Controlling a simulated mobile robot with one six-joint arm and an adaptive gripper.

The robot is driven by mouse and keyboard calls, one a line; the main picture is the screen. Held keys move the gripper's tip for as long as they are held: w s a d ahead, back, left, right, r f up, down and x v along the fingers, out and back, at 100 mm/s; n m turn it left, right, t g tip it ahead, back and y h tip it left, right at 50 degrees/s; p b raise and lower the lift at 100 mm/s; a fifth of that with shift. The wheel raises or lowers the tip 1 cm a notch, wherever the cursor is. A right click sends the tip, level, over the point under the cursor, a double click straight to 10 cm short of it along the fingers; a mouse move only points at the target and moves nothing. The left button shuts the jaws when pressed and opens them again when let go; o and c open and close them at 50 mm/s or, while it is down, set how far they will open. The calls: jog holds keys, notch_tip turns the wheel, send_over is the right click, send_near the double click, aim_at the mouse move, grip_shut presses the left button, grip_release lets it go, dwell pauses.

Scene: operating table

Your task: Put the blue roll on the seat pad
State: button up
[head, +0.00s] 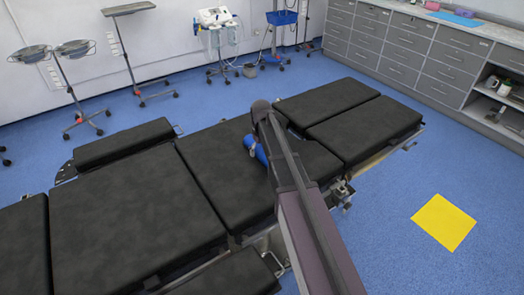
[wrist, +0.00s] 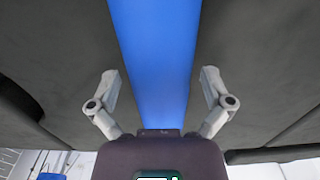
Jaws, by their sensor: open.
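The blue roll (head: 256,152) lies on the black padding near the middle of the operating table, partly hidden by my arm in the head view. In the wrist view the blue roll (wrist: 155,60) runs lengthwise up the middle of the picture. My gripper (wrist: 161,88) is open, with one finger on each side of the roll and a gap to it on both sides. In the head view my arm hides most of the gripper. The table has several black pads; a middle pad (head: 215,175) lies left of the roll. I cannot tell for certain which is the seat pad.
A large black pad (head: 130,225) lies further left, and two long pads (head: 365,130) lie to the right. A narrow side pad (head: 123,142) runs along the far edge. Stands and a trolley are by the wall. A yellow square (head: 443,222) lies on the open floor at right.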

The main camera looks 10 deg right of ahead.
aim_at(261, 147)
notch_tip(261, 147, up, 12)
jog(key=p, duration=1.1)
jog(key=shift+p, duration=0.35)
dwell(0.4)
jog(key=s+m, duration=0.4)
jog(key=s, duration=1.9)
jog(key=shift+s+d+m, duration=0.15)
jog(key=shift+d+m, duration=0.15)
jog(key=shift+d, duration=0.05)
